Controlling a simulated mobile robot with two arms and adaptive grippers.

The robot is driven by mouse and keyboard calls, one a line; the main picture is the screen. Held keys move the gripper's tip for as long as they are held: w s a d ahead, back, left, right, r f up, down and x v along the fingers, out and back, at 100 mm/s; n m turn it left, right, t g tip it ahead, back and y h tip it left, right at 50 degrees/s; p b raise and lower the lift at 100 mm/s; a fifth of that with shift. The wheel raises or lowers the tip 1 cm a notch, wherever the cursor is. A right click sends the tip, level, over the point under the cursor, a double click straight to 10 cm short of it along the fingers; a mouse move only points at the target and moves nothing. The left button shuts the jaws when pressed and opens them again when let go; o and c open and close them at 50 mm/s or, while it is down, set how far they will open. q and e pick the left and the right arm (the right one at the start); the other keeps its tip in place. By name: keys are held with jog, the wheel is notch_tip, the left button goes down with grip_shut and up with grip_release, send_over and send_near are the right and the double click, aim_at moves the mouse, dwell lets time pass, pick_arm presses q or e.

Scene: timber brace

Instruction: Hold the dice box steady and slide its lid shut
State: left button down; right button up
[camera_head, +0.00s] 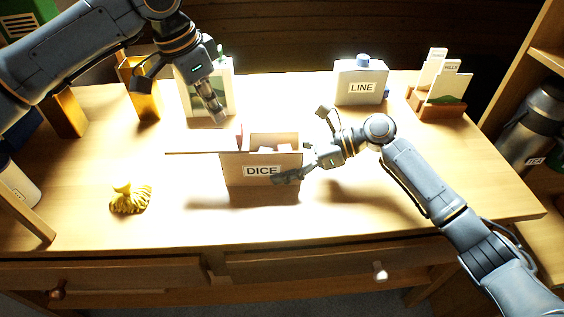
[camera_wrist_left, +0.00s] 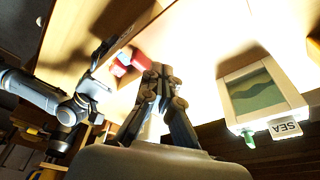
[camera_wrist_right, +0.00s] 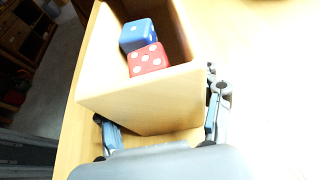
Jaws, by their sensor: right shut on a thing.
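The dice box (camera_head: 262,172), pale wood with a DICE label, stands on the desk with its right part open. Its lid (camera_head: 190,146) sticks out to the left at the rim. A blue die (camera_wrist_right: 138,35) and a red die (camera_wrist_right: 148,60) lie inside, seen in the right wrist view. My right gripper (camera_head: 282,177) is shut on the right end of the box; its fingers (camera_wrist_right: 162,125) flank the end in the right wrist view. My left gripper (camera_head: 219,118) is above and behind the lid, its fingertips (camera_wrist_left: 164,72) together and empty in the left wrist view.
A picture-fronted container (camera_head: 205,88) stands close behind my left gripper. A LINE container (camera_head: 361,82) and a card holder (camera_head: 440,95) stand at the back right. A yellow tasselled object (camera_head: 130,199) lies front left. The front right of the desk is clear.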

aim_at(224, 139)
pick_arm(q)
jog(key=shift+f, duration=0.15)
jog(key=shift+s+a+x, duration=0.1)
jog(key=shift+a+x, duration=0.05)
jog(key=shift+x, duration=0.6)
jog(key=shift+s+a+x, duration=0.1)
jog(key=shift+a+x, duration=0.05)
jog(key=shift+x, duration=0.6)
jog(key=shift+s+a+x, duration=0.1)
jog(key=shift+a+x, duration=0.05)
jog(key=shift+x, duration=0.6)
jog(key=shift+d, duration=0.2)
jog(key=shift+d, duration=1.2)
jog(key=shift+s+d, duration=0.1)
jog(key=shift+d, duration=1.05)
